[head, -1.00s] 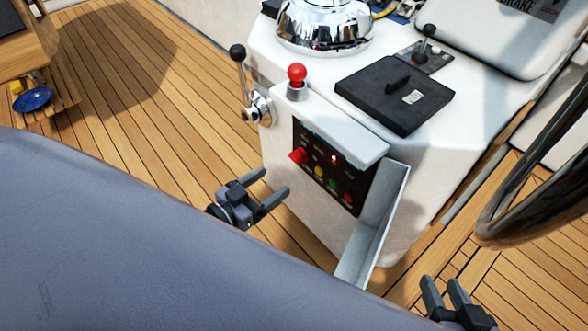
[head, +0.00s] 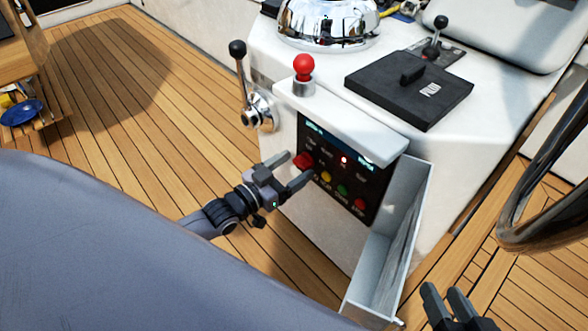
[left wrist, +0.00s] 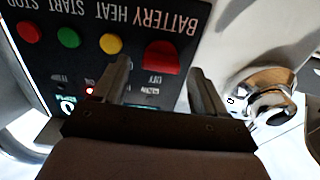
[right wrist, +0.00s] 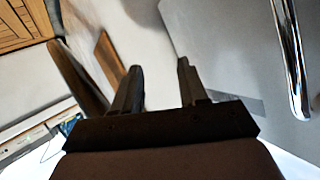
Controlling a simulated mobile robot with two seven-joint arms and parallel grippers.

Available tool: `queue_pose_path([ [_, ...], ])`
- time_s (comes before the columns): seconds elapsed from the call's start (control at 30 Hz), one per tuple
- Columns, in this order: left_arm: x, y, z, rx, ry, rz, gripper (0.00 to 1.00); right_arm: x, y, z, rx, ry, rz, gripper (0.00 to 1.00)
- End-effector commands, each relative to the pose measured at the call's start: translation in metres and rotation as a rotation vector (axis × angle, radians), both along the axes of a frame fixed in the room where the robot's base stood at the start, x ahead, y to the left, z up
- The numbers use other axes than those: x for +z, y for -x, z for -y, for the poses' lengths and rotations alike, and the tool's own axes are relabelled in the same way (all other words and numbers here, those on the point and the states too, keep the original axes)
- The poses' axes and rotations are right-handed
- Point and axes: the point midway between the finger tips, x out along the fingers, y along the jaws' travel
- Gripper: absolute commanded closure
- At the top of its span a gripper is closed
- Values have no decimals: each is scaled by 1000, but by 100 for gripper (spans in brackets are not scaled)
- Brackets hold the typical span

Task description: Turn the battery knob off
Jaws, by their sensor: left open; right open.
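The red battery knob (head: 303,161) is at the upper left of the black control panel (head: 375,190) on the white console's side. In the left wrist view the knob (left wrist: 162,57) sits below the word BATTERY, and the panel appears upside down. My left gripper (head: 288,168) is open at the knob, with one finger on each side of it in the picture. Whether the fingers touch it I cannot tell. A red light (left wrist: 90,91) glows by the word ON. My right gripper (head: 445,297) is open and empty at the lower right.
Yellow (head: 326,177), green (head: 342,190) and red (head: 360,203) buttons lie beside the knob. An open pale flap or box (head: 395,240) juts out right of the panel. A chrome lever (head: 256,112) stands at the left. A steering wheel rim (head: 510,232) is at the right.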

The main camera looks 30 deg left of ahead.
Motion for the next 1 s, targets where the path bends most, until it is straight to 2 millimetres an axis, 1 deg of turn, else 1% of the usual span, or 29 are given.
queue_pose_path([
  [0.13, 0, -7, 3, 0, 0, 1, 28, -1, -1, -2, 4, -13, 0, 57],
  [0.37, 0, -7, 3, 0, 1, 0, 28, 0, -1, -2, 5, -15, -2, 57],
  [0.4, 0, -7, 3, 0, 1, 0, 31, 0, -1, -2, 4, -15, -1, 57],
  [0.47, 0, -7, 3, 0, 1, 0, 50, 0, -1, -2, 4, -15, -1, 57],
  [0.5, 0, -7, 3, 0, 1, 0, 63, 0, -1, -2, 4, -14, 0, 57],
  [0.57, 0, -7, 3, 0, 1, 0, 83, 0, -1, -2, 4, -14, 0, 57],
  [0.8, 0, -7, 3, 0, 9, -3, 84, 1, -1, -2, 4, -12, 1, 57],
  [1.0, 1, -7, 2, 1, 69, -26, 84, 5, -2, -1, 1, 0, 8, 57],
])
